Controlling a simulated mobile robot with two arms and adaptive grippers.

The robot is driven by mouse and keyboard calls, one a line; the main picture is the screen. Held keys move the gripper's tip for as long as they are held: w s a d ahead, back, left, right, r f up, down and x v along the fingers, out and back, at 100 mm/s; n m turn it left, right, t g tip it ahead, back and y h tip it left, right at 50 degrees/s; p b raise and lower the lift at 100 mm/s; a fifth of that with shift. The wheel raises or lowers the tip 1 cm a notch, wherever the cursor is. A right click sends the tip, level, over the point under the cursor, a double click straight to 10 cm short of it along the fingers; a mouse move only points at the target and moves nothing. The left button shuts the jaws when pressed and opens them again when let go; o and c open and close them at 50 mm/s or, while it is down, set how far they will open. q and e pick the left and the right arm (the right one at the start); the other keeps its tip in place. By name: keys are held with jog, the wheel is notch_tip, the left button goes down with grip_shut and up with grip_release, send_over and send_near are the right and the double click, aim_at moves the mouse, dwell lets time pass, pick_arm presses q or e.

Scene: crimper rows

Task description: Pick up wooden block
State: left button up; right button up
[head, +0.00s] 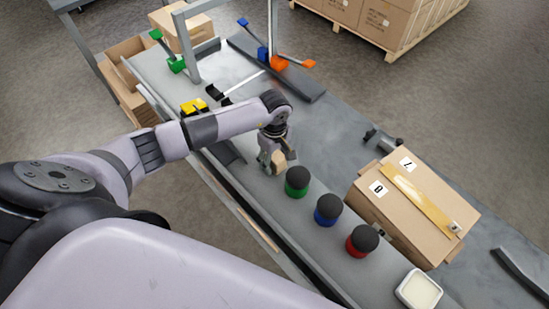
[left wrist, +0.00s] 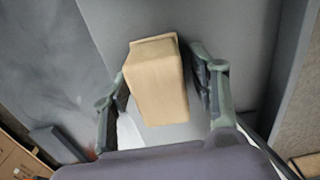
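The wooden block (head: 278,158) is a small tan block at the grey work surface, partly hidden by my left gripper (head: 277,160) in the head view. In the left wrist view the block (left wrist: 157,82) stands out large between the two fingers of my left gripper (left wrist: 163,90). One finger is on each side of it. A narrow gap shows on the right side; the left finger looks very close to the block, and I cannot tell whether it touches. The left gripper looks open around the block. My right gripper is not in view.
Green (head: 297,181), blue (head: 327,210) and red (head: 362,240) black-topped cylinders stand in a row just right of the block. A cardboard box (head: 433,237) lies beyond them. A pale square dish (head: 419,290) sits nearer. Coloured clamp-like items stand at the far end.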

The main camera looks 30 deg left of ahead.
aim_at(275, 154)
pick_arm(q)
jog(key=c, duration=1.1)
notch_tip(275, 154, up, 20)
jog(key=b, duration=0.3)
